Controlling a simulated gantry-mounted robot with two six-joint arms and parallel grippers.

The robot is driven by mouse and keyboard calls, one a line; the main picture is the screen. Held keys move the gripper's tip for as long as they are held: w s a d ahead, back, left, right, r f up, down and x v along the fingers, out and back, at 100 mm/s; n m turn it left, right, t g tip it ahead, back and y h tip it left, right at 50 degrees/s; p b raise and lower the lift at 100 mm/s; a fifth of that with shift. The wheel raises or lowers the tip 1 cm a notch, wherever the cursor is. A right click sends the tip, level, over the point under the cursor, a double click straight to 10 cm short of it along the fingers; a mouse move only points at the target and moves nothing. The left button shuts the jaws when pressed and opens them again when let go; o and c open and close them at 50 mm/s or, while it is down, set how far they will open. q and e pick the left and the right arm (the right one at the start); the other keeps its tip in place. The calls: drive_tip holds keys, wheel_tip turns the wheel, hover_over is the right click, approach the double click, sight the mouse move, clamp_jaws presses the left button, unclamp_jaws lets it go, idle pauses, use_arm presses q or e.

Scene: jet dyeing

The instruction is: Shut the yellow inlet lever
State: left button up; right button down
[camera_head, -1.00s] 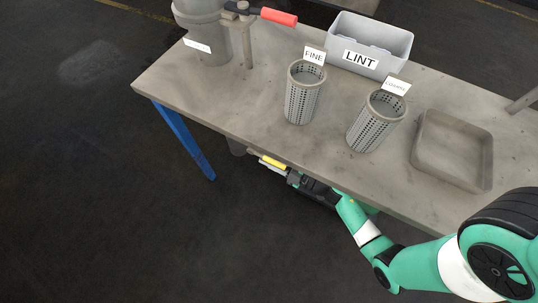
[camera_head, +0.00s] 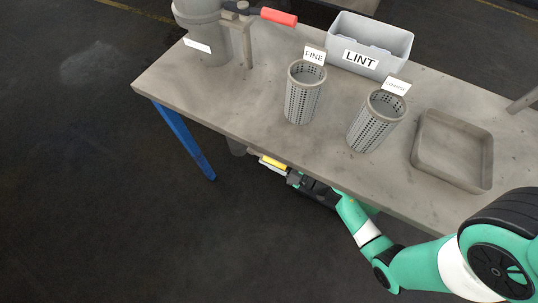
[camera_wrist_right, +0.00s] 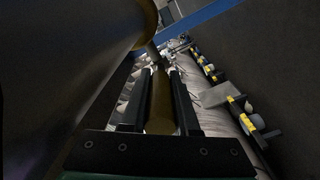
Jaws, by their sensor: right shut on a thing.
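The yellow inlet lever (camera_head: 273,163) shows just below the front edge of the workbench in the head view. My right gripper (camera_head: 286,172) reaches under that edge and is at the lever. In the right wrist view, the two dark fingers of the right gripper (camera_wrist_right: 161,75) lie on either side of the lever's dull yellow handle (camera_wrist_right: 161,108), shut on it. The lever's pivot and the pipe behind it are mostly hidden under the bench or in shadow. My left gripper is not in view.
On the workbench (camera_head: 255,110) stand two perforated baskets (camera_head: 303,97) (camera_head: 372,125), a grey LINT bin (camera_head: 365,42), a shallow tray (camera_head: 455,180) and a grey vessel (camera_head: 203,30) with a red-handled lever (camera_head: 279,17). A blue leg (camera_head: 185,140) stands left. Several yellow-marked fittings (camera_wrist_right: 248,114) line a pipe.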

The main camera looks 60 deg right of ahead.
idle(0.4)
drive_tip(key=shift+w+a+f+t, duration=0.1)
drive_tip(key=shift+f+t, duration=0.6)
drive_tip(key=shift+t, duration=0.3)
drive_tip(key=shift+f+t, duration=0.1)
drive_tip(key=shift+t, duration=0.3)
drive_tip(key=c, duration=0.7)
unclamp_jaws()
